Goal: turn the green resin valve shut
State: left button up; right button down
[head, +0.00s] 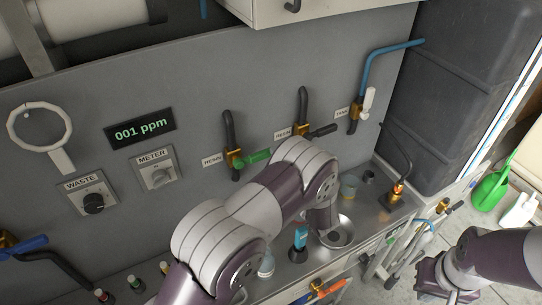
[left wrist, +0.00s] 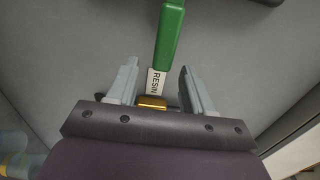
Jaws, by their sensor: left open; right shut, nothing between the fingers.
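The green resin valve (head: 258,157) is on the grey wall panel, with a brass body and a RESIN label beside it. Its green handle points right in the head view, its far end close to my left arm. In the left wrist view the green handle (left wrist: 170,38) reaches down between my open left fingers (left wrist: 158,66), with the RESIN label and brass below it. I cannot tell whether the fingers touch the handle. My left gripper is hidden behind my arm in the head view. My right gripper (head: 438,282) is shut and empty at the lower right, away from the panel.
Another RESIN valve with a black handle (head: 322,131) and a valve with a white handle (head: 368,102) sit further right. A counter with a round sink (head: 338,232) and bottles lies below.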

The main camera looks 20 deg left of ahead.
pick_arm(q)
jog(key=b+v, duration=0.1)
jog(key=v, duration=0.7)
jog(key=shift+d+b, duration=0.2)
jog(key=shift+b, duration=0.2)
jog(key=shift+s, duration=0.15)
